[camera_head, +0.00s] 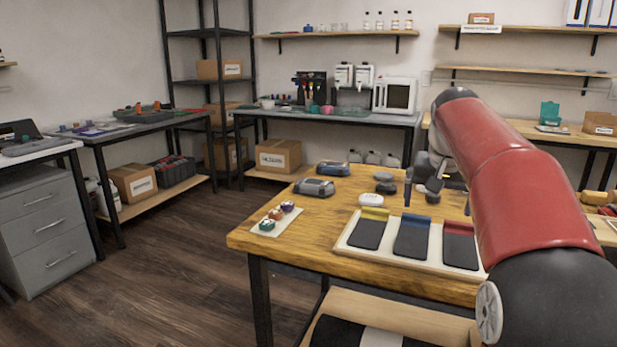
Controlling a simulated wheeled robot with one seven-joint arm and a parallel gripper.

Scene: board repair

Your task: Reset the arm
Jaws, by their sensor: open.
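My red and black arm reaches in from the right over the wooden table (285,243). My gripper (437,193) hangs above the table, behind the tray, with its jaws open and apart; the arm hides part of it. I see nothing between its fingers. Below and nearer stands a light tray (352,250) with three dark pads, topped yellow (368,232), blue (412,238) and red (459,246). The arm covers the tray's right end.
A white card (282,231) with small coloured pieces lies at the table's left. Two grey devices (314,187) (333,168), a white puck (371,199) and dark round parts (385,187) sit behind the tray. The front-left tabletop is clear. Side benches (155,127) line the walls.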

